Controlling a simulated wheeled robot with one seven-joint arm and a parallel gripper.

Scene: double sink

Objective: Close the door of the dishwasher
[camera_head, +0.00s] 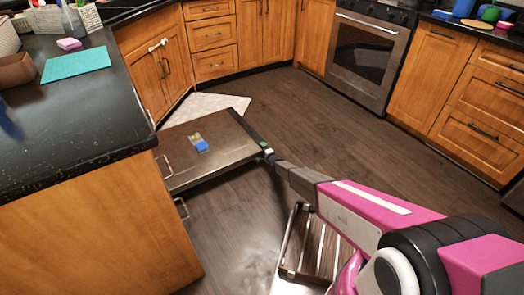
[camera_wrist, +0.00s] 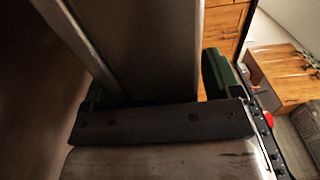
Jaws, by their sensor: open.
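The dishwasher door (camera_head: 225,168) is a dark flat panel with a metal edge. It is folded down and open, sticking out from the end of the left counter. My gripper (camera_head: 264,151) is at the door's outer right edge, with my arm reaching in from the lower right. In the wrist view, my gripper (camera_wrist: 155,88) is open, one finger on each side of a grey-brown panel (camera_wrist: 150,45) that looks like the door. Whether the fingers touch it I cannot tell. The dishwasher's inside is mostly hidden by the counter.
A small blue and yellow item (camera_head: 201,145) lies on the door. The black counter (camera_head: 75,125) is at the left. A pale mat (camera_head: 205,105) lies behind the door. A slatted frame (camera_head: 310,245) is near my arm. Dark floor (camera_head: 320,125) is clear toward the oven (camera_head: 367,50).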

